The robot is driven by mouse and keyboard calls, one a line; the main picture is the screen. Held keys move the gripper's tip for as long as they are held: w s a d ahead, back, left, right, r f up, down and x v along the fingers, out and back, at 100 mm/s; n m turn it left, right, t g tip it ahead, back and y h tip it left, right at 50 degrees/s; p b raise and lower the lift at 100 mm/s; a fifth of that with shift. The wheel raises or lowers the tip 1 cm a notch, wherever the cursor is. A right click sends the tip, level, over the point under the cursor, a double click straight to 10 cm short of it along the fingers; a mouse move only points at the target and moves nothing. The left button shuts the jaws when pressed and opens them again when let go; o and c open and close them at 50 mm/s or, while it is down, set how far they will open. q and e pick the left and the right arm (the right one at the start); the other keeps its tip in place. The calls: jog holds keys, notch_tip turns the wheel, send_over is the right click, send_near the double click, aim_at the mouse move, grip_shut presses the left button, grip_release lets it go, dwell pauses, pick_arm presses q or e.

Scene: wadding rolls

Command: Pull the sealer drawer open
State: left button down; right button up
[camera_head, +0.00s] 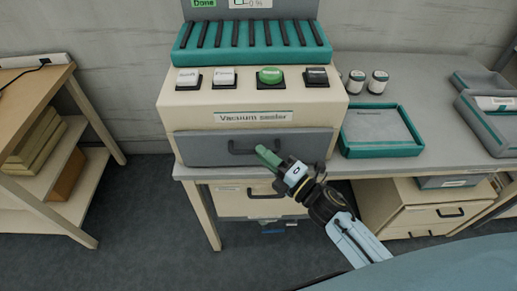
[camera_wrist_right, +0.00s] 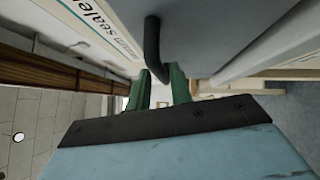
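The vacuum sealer (camera_head: 190,115) is a cream box on the grey table. Its grey drawer (camera_head: 205,149) is in the front face, looks shut, and has a black bar handle (camera_head: 236,151). My right gripper (camera_head: 267,156) is at the right part of the handle and hides some of it. In the right wrist view, its two green fingers (camera_wrist_right: 159,90) stand apart, and the dark curved handle (camera_wrist_right: 152,45) reaches toward the gap between them. I see clear space beside the handle, so the fingers look open. My left gripper is not in view.
Another drawer unit (camera_head: 240,200) with a black handle is under the table. A wooden shelf (camera_head: 40,140) stands at the left. The floor in front is clear.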

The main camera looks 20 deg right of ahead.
jog(key=shift+x, duration=1.2)
grip_shut()
